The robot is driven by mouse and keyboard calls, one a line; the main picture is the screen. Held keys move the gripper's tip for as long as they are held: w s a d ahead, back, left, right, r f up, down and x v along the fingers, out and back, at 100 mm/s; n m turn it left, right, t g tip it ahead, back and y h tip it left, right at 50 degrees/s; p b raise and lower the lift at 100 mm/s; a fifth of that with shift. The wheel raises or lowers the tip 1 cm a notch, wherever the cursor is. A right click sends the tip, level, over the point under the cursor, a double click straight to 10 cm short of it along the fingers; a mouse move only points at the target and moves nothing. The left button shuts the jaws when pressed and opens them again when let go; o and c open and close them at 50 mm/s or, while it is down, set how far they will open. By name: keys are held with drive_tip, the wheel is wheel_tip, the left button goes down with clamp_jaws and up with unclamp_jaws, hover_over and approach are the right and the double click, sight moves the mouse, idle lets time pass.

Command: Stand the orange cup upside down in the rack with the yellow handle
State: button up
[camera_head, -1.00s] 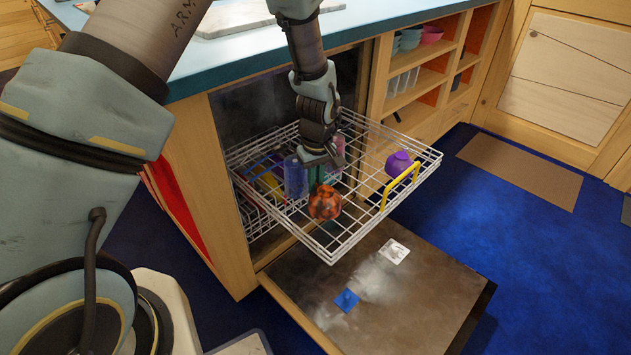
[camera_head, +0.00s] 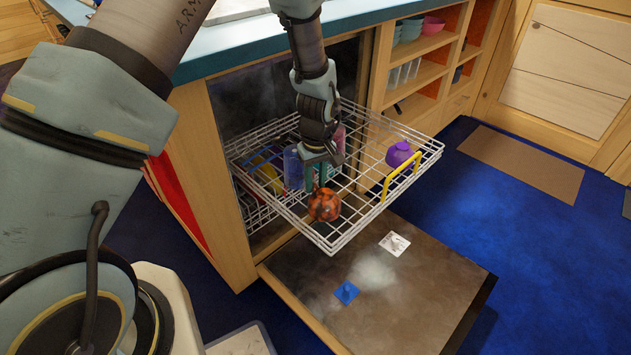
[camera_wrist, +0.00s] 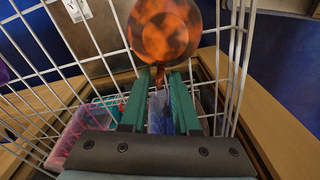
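The mottled orange-and-black cup (camera_head: 324,204) is in the pulled-out white wire rack (camera_head: 333,241), near its front-left edge. The rack's yellow handle (camera_head: 402,180) is on its right edge. In the wrist view the cup (camera_wrist: 166,28) shows a round face with a smaller circle in it, just beyond my fingertips; whether this is base or mouth is unclear. A narrow part, seemingly the handle, lies between the fingers. My gripper (camera_head: 318,178) points down right behind the cup. Its green fingers (camera_wrist: 162,78) stand apart with gaps beside that part.
A purple cup (camera_head: 399,154) stands in the rack near the yellow handle. A blue cup (camera_head: 293,167) and a pink cup (camera_head: 339,140) are beside my gripper, partly hidden. The open dishwasher door (camera_head: 420,300) lies below the rack. The rack's middle right is clear.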

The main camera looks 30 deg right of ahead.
drive_tip(key=shift+o, duration=1.1)
drive_tip(key=shift+r, duration=0.15)
wheel_tip(320, 180, up, 10)
drive_tip(key=shift+s+r, duration=0.25)
drive_tip(key=shift+s, duration=0.05)
